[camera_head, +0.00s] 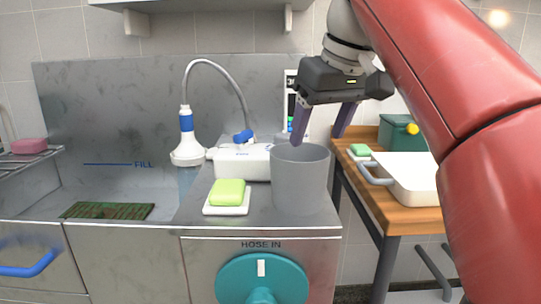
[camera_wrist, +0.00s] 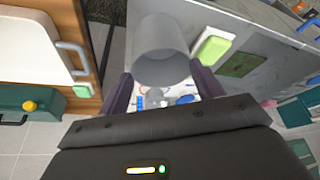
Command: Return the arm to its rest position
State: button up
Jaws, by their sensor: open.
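My gripper (camera_head: 323,122) hangs at the end of my red arm, above and slightly right of the grey cup (camera_head: 301,180) on the steel counter. Its two purple-grey fingers are apart, with nothing between them in the head view. In the wrist view the fingers of my gripper (camera_wrist: 163,90) stand open, with the grey cup (camera_wrist: 161,52) beyond them. I cannot tell whether a fingertip touches the cup's rim.
A green soap (camera_head: 228,192) lies on a white dish left of the cup. A blue-and-white sprayer (camera_head: 187,140) stands behind. On the right, a wooden table (camera_head: 400,213) holds a white tray (camera_head: 412,172) and a green box (camera_head: 397,134). A teal dial (camera_head: 262,278) is on the counter front.

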jog(key=s+d+f+m, duration=0.2)
jog(key=s+f, duration=0.3)
jog(key=f, duration=0.5)
jog(key=s+d+f+m+t+h, duration=0.1)
jog(key=s+f, duration=0.4)
jog(key=f, duration=0.6)
jog(key=s+d+f+m+h, duration=0.1)
jog(key=s+d+f, duration=0.3)
jog(key=f, duration=0.6)
jog(key=shift+s+d+f+m+t, duration=0.3)
jog(key=shift+s+f+m, duration=0.1)
jog(key=shift+s+m, duration=0.5)
